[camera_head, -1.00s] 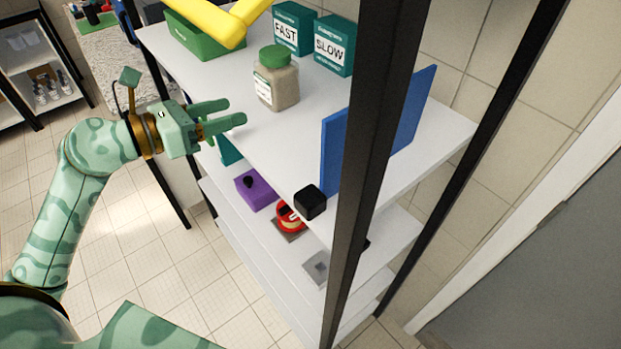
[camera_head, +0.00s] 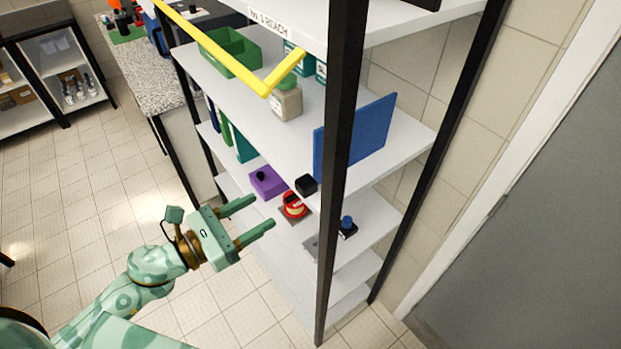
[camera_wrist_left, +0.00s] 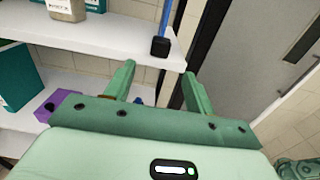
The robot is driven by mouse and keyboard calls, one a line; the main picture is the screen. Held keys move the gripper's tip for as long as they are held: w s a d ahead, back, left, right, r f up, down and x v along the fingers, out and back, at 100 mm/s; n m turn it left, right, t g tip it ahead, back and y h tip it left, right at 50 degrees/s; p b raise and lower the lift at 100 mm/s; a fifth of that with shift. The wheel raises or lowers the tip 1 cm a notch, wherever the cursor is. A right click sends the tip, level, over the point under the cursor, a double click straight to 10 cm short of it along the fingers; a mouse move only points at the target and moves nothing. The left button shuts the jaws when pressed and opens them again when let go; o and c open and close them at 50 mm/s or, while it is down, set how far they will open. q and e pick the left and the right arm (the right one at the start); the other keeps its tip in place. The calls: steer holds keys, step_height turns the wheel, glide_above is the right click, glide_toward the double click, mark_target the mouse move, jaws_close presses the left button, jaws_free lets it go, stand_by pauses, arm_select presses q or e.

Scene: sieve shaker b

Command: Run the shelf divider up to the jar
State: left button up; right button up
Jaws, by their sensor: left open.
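The blue shelf divider (camera_head: 358,138) stands upright on the white shelf, partly hidden behind the black front post. A black block (camera_head: 306,185) sits at its front end by the shelf edge; it also shows in the left wrist view (camera_wrist_left: 160,47). The jar (camera_head: 287,104), beige with a green lid, stands on the same shelf to the left, apart from the divider. Its lower part shows in the left wrist view (camera_wrist_left: 67,9). My left gripper (camera_head: 264,212) is open and empty, in front of the shelving and below the divider's shelf. My right gripper is not in view.
A yellow bar (camera_head: 217,50) crosses in front of the jar. A green bin (camera_head: 231,52) and teal boxes stand behind it. The black post (camera_head: 341,150) rises before the divider. The lower shelf holds a purple block (camera_head: 268,182) and red item (camera_head: 293,206).

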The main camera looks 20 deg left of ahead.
mark_target(265, 140)
arm_select(q)
steer(key=p+x, duration=0.4)
steer(key=x, duration=0.9)
steer(key=shift+r, duration=0.15)
steer(key=shift+w+d, duration=0.35)
steer(key=shift+c, duration=0.3)
jaws_close()
steer(key=w+a+b, duration=0.3)
steer(key=a+b, duration=0.1)
steer(key=w+a+b, duration=0.3)
steer(key=w+a, duration=0.1)
steer(key=a, duration=0.1)
steer(key=w+a+b, duration=0.4)
steer(key=a, duration=0.1)
steer(key=shift+a+f+b, duration=0.1)
steer(key=shift+f+b, duration=0.15)
steer(key=shift+b, duration=0.1)
steer(key=shift+w+a+r, duration=0.2)
steer(key=shift+w+a, duration=0.1)
steer(key=shift+a, duration=0.1)
